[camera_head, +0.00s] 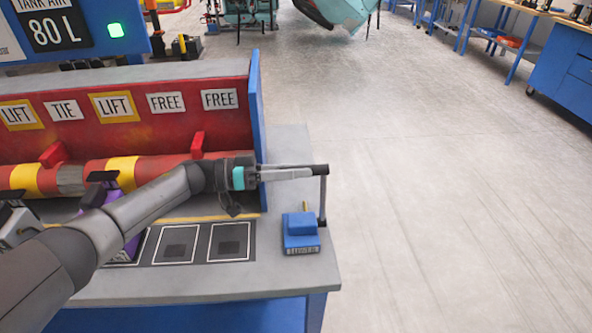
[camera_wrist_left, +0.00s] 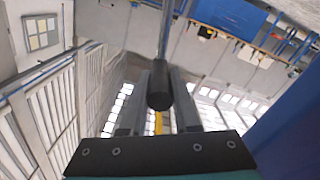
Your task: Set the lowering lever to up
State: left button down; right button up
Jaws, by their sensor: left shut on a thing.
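The lowering lever (camera_head: 323,205) is a thin dark rod at the right end of the grey bench. It rises roughly upright beside a small blue box (camera_head: 300,232) with a white label, which is too small to read surely. My left gripper (camera_head: 314,170) reaches across from the left and is shut on the lever's dark top end. In the left wrist view the dark round handle end (camera_wrist_left: 160,92) sits between the two fingers, with the rod running away behind it. My right gripper is not in view.
The red rack (camera_head: 180,127) with LIFT, TIE and FREE labels stands behind my arm, closed by a blue end panel (camera_head: 254,110). Dark squares (camera_head: 230,242) mark the bench top left of the box. Open grey floor lies to the right.

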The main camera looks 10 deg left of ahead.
pick_arm(q)
jog(key=c, duration=0.7)
grip_release()
jog(key=shift+o, duration=0.2)
jog(key=shift+a, duration=0.1)
jog(key=v, duration=1.2)
